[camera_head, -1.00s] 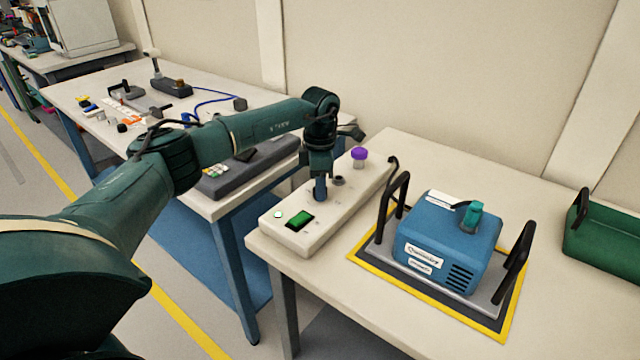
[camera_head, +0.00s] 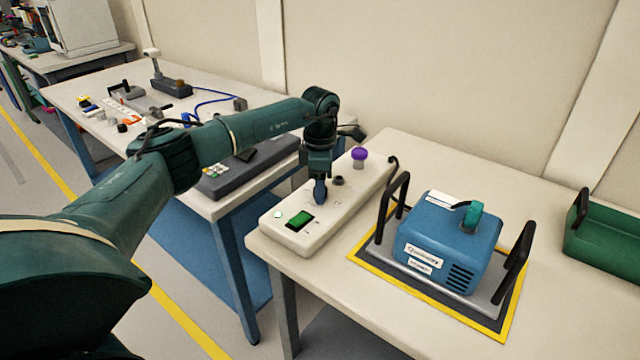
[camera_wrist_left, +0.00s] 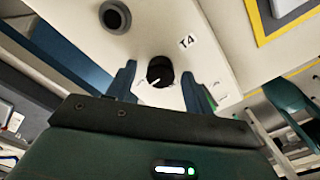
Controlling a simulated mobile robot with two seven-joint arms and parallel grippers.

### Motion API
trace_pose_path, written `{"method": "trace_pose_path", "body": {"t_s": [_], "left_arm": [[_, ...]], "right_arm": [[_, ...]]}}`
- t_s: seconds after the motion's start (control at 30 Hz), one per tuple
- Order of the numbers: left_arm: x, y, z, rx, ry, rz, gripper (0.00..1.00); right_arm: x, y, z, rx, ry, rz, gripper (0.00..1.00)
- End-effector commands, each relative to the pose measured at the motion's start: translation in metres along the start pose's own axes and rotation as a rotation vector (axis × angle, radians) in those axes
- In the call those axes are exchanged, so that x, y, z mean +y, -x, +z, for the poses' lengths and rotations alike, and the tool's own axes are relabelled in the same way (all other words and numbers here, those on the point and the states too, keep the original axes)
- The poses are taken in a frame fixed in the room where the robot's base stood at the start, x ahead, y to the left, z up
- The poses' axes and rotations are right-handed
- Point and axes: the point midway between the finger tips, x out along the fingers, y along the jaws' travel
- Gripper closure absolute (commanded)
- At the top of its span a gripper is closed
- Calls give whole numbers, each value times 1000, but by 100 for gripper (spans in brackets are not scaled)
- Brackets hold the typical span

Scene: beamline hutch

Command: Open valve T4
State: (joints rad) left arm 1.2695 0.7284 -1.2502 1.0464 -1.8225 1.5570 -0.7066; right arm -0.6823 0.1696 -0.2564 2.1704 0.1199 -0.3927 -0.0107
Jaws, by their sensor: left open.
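The T4 valve knob (camera_wrist_left: 160,72) is a round black knob with a white pointer line, on a pale panel (camera_head: 292,242). A white label reading T4 (camera_wrist_left: 187,41) is beside it in the left wrist view. My left gripper (camera_head: 320,192) points down over the panel in the head view. In the left wrist view its two blue fingers (camera_wrist_left: 160,88) are open, with the knob showing between them. I cannot tell how far the tips are above the panel. In the head view the gripper hides the T4 knob. My right gripper is out of view.
The panel also has a green display (camera_head: 299,220), a dark round fitting (camera_head: 338,180) and a purple-topped knob (camera_head: 359,154). A blue pump unit (camera_head: 447,243) with black handles stands right of it. A green crate (camera_head: 607,237) is at the far right.

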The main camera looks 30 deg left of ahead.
Motion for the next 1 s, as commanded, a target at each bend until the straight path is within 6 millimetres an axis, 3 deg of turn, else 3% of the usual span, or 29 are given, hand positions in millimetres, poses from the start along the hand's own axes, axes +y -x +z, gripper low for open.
{"method": "trace_pose_path", "body": {"t_s": [0.27, 0.8, 1.0], "left_arm": [[0, 6, 0, -1, 0, 1, 48], [0, 111, 0, -2, 0, 2, 48], [0, 129, 0, 0, 0, 0, 48]], "right_arm": [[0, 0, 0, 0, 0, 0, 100], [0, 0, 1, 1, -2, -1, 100], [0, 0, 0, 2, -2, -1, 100]]}}
